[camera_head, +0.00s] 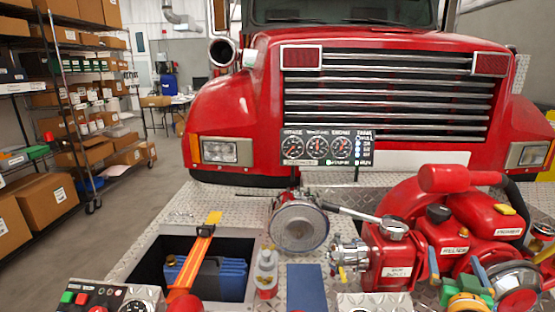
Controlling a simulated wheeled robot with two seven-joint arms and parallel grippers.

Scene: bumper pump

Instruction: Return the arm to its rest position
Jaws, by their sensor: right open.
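My right gripper (456,268) is at the lower right, among the red pump parts. Its blue and teal fingers stand apart, and I see nothing held between them. A green and yellow part of it shows below the fingers. The red pump (456,222) is just behind and beside it; I cannot tell whether they touch. My left gripper cannot be made out.
The red fire truck (250,95) stands behind the diamond-plate bumper (200,205). An open compartment (155,255) holds blue items under an orange strap (193,257). A bottle (266,272), gauge panel (317,147) and control box (100,297) are near. Shelves stand left.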

